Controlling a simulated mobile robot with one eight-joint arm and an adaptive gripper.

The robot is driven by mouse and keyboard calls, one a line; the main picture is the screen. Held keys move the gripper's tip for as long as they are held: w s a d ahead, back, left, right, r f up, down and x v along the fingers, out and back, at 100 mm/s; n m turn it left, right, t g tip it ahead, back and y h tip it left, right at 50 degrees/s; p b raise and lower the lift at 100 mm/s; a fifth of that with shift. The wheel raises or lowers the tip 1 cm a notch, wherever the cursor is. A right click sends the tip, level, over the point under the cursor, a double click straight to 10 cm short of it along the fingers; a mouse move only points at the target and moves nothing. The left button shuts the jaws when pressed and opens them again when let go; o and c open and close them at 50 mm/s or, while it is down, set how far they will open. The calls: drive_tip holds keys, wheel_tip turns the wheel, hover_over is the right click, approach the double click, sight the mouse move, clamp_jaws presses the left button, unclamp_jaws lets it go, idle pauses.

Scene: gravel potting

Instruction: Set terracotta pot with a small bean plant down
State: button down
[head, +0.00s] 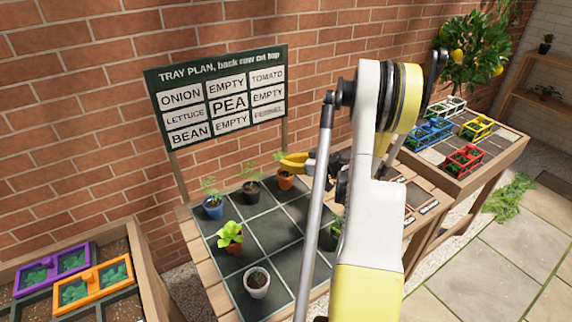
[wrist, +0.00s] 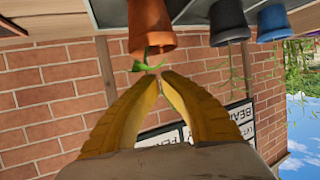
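A terracotta pot (head: 286,182) with a small green plant is at the tray's (head: 262,236) back right in the head view. In the inverted wrist view, the terracotta pot (wrist: 152,24) is just beyond my fingertips, its leaves close to them. My gripper (head: 284,164) has yellow fingers beside and above this pot. In the wrist view, my gripper's (wrist: 160,78) tips nearly meet, with no pot between them. I cannot tell whether they touch a leaf. The pot's base is cut off in the wrist view, and my arm hides part of the tray.
A blue pot (head: 213,209) and a black pot (head: 251,191) stand along the tray's back row. A terracotta pot with lettuce (head: 234,247) and a white pot (head: 257,288) stand at left. A green pot (head: 335,233) is partly hidden. The plan board (head: 222,97) stands behind.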

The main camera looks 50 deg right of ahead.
drive_tip(key=shift+f, duration=0.2)
drive_tip(key=c, duration=1.6)
unclamp_jaws()
drive_tip(key=shift+r, duration=0.1)
drive_tip(key=shift+r, duration=0.1)
